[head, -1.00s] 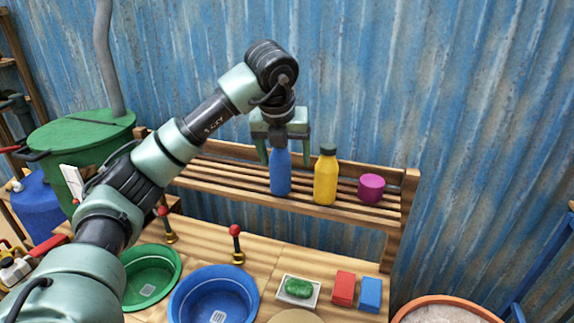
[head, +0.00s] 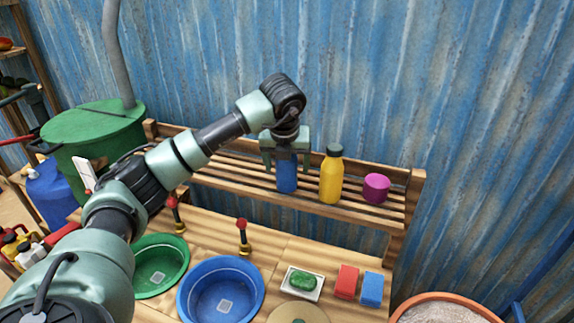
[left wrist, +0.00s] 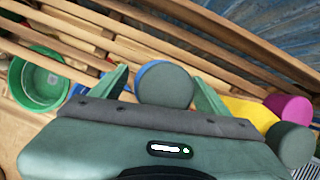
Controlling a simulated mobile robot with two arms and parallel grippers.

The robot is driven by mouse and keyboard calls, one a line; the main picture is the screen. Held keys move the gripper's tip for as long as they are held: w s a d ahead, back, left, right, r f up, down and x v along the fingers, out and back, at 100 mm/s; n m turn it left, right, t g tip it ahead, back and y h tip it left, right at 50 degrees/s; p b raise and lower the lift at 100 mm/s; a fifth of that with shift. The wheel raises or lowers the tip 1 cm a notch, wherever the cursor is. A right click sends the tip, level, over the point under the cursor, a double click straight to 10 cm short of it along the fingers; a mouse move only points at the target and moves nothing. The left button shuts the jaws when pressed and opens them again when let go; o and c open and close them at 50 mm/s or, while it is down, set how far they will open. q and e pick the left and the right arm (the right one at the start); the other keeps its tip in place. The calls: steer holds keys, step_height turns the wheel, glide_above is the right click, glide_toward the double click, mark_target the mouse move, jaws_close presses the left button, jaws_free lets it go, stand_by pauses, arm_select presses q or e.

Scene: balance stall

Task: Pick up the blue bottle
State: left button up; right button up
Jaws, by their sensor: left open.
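The blue bottle (head: 287,178) stands upright on the slatted wooden shelf (head: 235,182) at the back. My left gripper (head: 286,164) is above it, pointing down, with its fingers open on either side of the bottle's upper part. In the left wrist view the bottle's dark cap (left wrist: 165,86) sits between the two green fingers, with a little blue showing behind it. The gripper body hides the cap in the head view. I cannot tell whether either finger touches the bottle. My right gripper does not show.
A yellow bottle (head: 331,178) stands close to the right, then a magenta cylinder (head: 376,187). On the table below are a green bowl (head: 160,265), a blue bowl (head: 220,289), a soap dish (head: 302,284), red (head: 346,282) and blue (head: 371,289) blocks. A red-knobbed post (head: 243,236) stands upright.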

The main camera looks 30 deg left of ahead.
arm_select(q)
steer(key=shift+s+r, duration=0.1)
steer(key=shift+s, duration=0.05)
steer(key=c, duration=0.8)
jaws_close()
